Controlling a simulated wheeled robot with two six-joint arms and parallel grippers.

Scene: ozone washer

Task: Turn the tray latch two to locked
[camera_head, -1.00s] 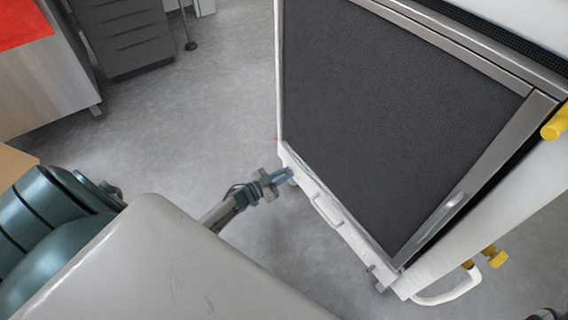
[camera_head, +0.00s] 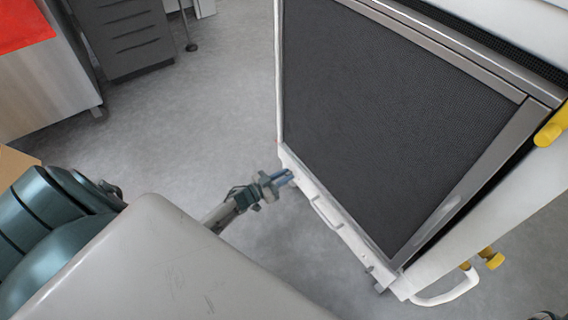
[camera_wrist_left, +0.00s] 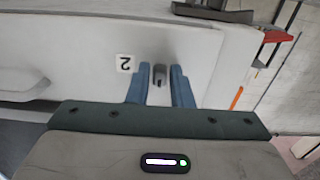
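Tray latch two (camera_wrist_left: 159,74) is a small dark grey knob on the white tray front, just right of a label with the number 2 (camera_wrist_left: 124,63), which appears turned on its side. My left gripper (camera_wrist_left: 160,88) is open, with one blue finger on each side of the latch and a narrow gap showing on both sides. In the head view my left gripper (camera_head: 287,177) is at the lower left corner of the washer, by the white tray front (camera_head: 345,229). The latch is too small to make out there. My right gripper is not clearly in view.
The washer has a dark mesh panel (camera_head: 390,110) in a metal frame. A white curved handle (camera_head: 450,294) and yellow knobs (camera_head: 491,258) stick out at its lower right. Open grey floor (camera_head: 190,120) lies left of the washer. A drawer cabinet (camera_head: 125,38) stands farther back.

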